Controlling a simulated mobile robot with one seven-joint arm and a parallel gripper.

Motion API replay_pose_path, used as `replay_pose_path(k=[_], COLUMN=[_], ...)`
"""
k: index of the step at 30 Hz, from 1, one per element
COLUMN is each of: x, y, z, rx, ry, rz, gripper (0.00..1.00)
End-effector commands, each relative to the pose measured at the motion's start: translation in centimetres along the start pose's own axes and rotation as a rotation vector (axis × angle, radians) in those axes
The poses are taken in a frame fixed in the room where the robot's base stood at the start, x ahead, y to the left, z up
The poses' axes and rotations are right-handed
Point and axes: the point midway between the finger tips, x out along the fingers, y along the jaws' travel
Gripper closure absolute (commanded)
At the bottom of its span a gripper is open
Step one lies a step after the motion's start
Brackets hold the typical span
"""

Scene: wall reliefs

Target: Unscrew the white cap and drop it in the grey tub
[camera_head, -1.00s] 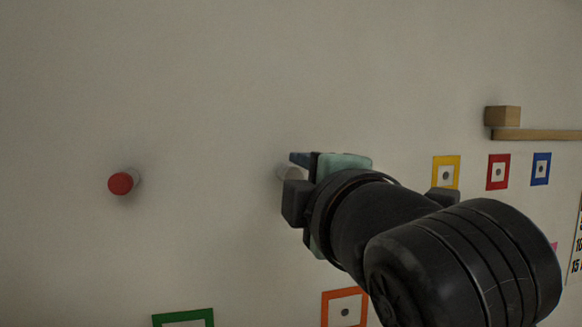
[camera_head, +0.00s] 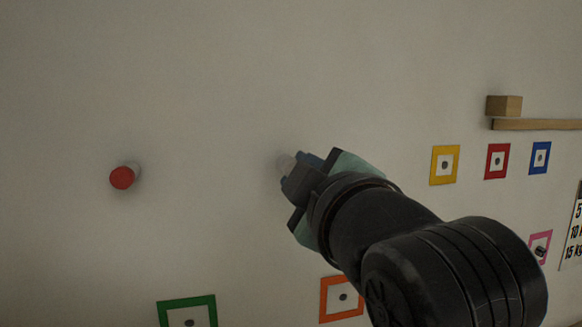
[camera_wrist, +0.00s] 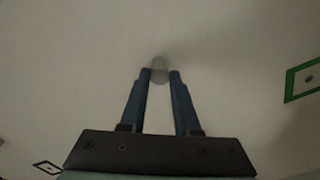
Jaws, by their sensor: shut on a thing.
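The white cap (camera_head: 287,164) shows as a pale round piece at the wall, partly hidden by my fingers. My gripper (camera_head: 296,170) reaches it from the lower right, with its jaws turned at a slant. In the wrist view the pale cap (camera_wrist: 160,68) sits between the tips of my two blue fingers (camera_wrist: 160,77), which are shut on it. I cannot tell whether the cap is still seated on its post. The grey tub is in neither view.
A red cap (camera_head: 122,178) on a pale post sticks out of the wall at left. Yellow (camera_head: 444,165), red (camera_head: 497,161) and blue (camera_head: 540,158) frames hang at right, below a wooden shelf (camera_head: 535,125) bearing a block (camera_head: 504,105). Green (camera_head: 187,306) and orange (camera_head: 341,299) frames are lower.

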Motion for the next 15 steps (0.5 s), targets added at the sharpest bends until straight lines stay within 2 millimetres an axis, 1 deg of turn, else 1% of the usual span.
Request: replay_pose_path(k=[2,4,10,12,15], x=[-0.03,-0.06,-0.13,-0.14,-0.13], y=[0.1,0.03,0.04,0.11,0.21], z=[-0.02,0.07,0.12,0.04,-0.09], rx=[-0.011,-0.065,-0.351,-0.417,-0.456], ry=[0.001,0.001,-0.001,0.0,0.001], rz=[0.004,0.005,0.007,0.006,0.006], gripper=[1.0,1.0,1.0,1.0,1.0])
